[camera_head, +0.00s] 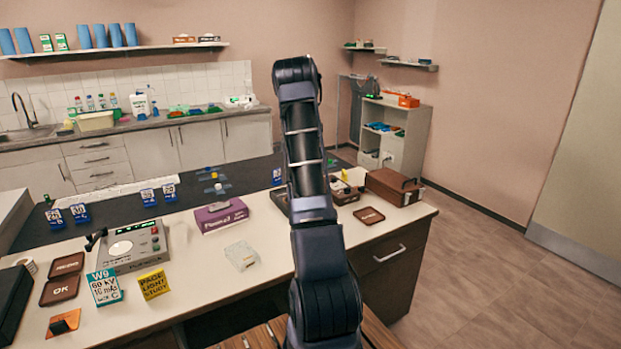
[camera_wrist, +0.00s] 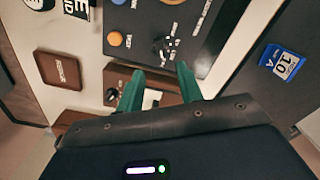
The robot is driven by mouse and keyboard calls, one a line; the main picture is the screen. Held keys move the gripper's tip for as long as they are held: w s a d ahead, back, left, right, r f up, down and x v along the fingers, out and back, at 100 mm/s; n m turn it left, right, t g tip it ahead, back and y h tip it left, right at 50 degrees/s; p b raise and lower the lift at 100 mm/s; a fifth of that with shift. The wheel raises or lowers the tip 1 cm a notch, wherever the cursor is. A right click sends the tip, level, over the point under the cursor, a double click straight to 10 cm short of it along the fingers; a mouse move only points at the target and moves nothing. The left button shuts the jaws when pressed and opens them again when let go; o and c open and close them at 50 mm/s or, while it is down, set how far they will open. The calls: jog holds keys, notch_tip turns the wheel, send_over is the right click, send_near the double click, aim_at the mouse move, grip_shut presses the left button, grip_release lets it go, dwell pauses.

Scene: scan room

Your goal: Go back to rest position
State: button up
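My gripper (camera_wrist: 160,69) shows in the wrist view with its two green fingers spread apart and nothing held between them. It hangs over the bench, above a dark control panel (camera_wrist: 140,18) with an orange knob and a black knob. A brown box (camera_wrist: 118,78) with a black knob lies partly behind the left finger. In the head view my arm rises through the middle of the picture and reaches over the bench; the gripper itself is hidden there.
The white bench (camera_head: 205,270) holds a grey control unit (camera_head: 135,245), a purple box (camera_head: 222,215), a clear block (camera_head: 241,255), a brown case (camera_head: 394,187) and a brown tray (camera_head: 368,215). Several blue number cards stand on the dark strip. The floor (camera_head: 490,270) at right is clear.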

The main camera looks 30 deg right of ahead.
jog(key=shift+r, duration=0.65)
jog(key=s+a+r+n+t, duration=0.1)
jog(key=s+a+r+n, duration=0.2)
jog(key=s+a+r, duration=0.7)
jog(key=s+a+r+n+t, duration=0.1)
jog(key=s+a+r+n, duration=0.1)
jog(key=s+a+r, duration=0.75)
jog(key=s+a+n+t, duration=0.1)
jog(key=s+a+n, duration=0.1)
jog(key=s+a, duration=0.4)
jog(key=s+a+n, duration=0.2)
jog(key=s+a, duration=0.4)
jog(key=s, duration=0.6)
jog(key=s+a+n+t, duration=0.1)
jog(key=s+a+n, duration=0.2)
jog(key=s+a, duration=0.3)
jog(key=s+r, duration=0.1)
jog(key=s, duration=0.2)
jog(key=shift+t, duration=0.3)
